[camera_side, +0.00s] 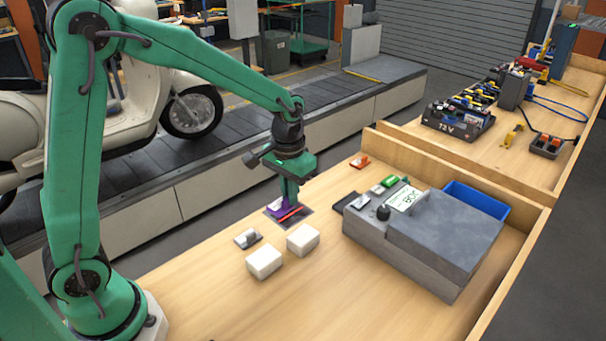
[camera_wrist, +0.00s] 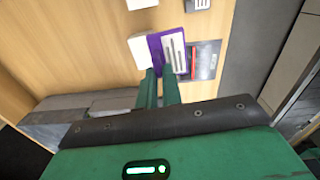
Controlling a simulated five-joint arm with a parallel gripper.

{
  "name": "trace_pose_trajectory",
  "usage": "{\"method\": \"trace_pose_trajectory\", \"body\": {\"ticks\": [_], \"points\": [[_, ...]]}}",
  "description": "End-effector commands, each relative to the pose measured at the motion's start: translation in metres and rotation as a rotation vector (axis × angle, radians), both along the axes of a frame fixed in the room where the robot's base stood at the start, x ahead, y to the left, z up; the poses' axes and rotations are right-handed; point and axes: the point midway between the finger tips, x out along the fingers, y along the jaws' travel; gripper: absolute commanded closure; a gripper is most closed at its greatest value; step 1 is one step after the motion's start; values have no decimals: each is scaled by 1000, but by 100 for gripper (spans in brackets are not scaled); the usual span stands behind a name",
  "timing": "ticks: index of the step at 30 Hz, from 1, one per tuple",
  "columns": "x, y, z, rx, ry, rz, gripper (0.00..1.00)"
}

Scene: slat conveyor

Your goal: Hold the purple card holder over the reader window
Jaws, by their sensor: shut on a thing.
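The purple card holder (camera_side: 279,211) is in my gripper (camera_side: 290,196), just above the table. The wrist view shows the purple holder (camera_wrist: 156,50) with a white, dark-striped face, between or at the fingertips of my gripper (camera_wrist: 161,72). A dark square with a red line, which looks like the reader window (camera_side: 299,219), lies flat below the gripper. In the wrist view the dark window (camera_wrist: 206,62) shows to the right of the holder, which overlaps its left part. The exact gap between holder and window cannot be told. The fingers hide part of the holder.
Two white blocks (camera_side: 264,261) and a small whitish item (camera_side: 247,238) lie in front of the window. A grey machine (camera_side: 440,240) with a display and knob stands to the right. The slat conveyor (camera_side: 240,135) runs behind the table. The front table area is clear.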

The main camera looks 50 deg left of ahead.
Motion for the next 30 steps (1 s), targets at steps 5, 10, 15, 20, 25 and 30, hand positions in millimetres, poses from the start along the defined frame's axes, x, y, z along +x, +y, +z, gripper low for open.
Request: {"method": "trace_pose_trajectory", "body": {"ticks": [5,10,15,20,25,30], "points": [[36,25,-11,1,2,4,100],[60,45,-20,2,1,2,100],[74,57,-26,2,0,1,100],[78,61,-27,2,-1,-1,100],[78,61,-28,2,-1,-1,100],[77,61,-32,2,1,-1,100]]}}
